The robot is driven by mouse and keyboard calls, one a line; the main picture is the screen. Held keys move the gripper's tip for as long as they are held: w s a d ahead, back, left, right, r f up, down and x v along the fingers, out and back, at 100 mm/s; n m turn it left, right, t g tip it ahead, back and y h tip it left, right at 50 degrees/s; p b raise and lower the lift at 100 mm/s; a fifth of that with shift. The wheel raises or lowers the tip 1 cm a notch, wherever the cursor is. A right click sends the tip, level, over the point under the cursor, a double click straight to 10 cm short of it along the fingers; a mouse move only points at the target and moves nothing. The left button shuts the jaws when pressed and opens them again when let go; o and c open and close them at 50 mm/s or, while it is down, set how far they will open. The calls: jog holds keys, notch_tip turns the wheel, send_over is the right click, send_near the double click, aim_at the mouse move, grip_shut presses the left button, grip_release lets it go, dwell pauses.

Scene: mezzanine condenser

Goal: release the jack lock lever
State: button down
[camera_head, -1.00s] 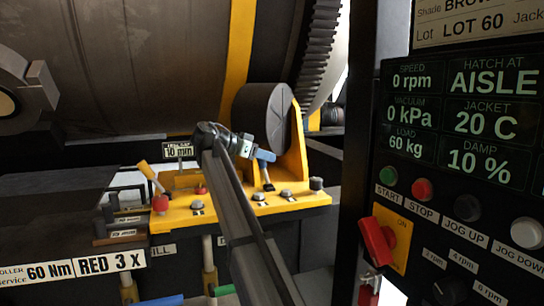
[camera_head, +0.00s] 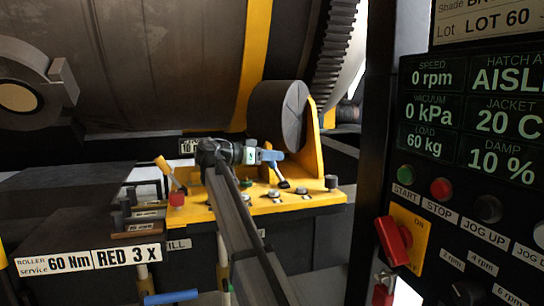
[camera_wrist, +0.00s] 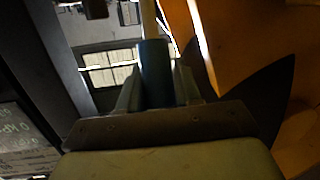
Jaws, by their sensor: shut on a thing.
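A lever with a blue handle (camera_head: 270,155) and a dark stem stands on the yellow base plate (camera_head: 262,207), below the dark roller; no readable label names it as the jack lock lever. Its stem leans, with the top to the left of its foot. My gripper (camera_head: 257,156) reaches it from the left and is shut on the blue handle. In the wrist view the blue handle (camera_wrist: 157,72) sits between my two fingers. A second lever with a yellow handle (camera_head: 163,165) stands farther left, near a red knob (camera_head: 177,198).
The dark roller (camera_head: 279,113) and its yellow bracket (camera_head: 312,135) stand close behind the blue handle. Several small fittings sit along the plate. A control panel (camera_head: 460,190) with a red rotary switch (camera_head: 393,240) fills the right side. The large drum (camera_head: 150,60) stands behind.

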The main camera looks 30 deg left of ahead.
jog(key=c, duration=0.8)
grip_release()
jog(key=shift+c, duration=0.2)
jog(key=v, duration=1.4)
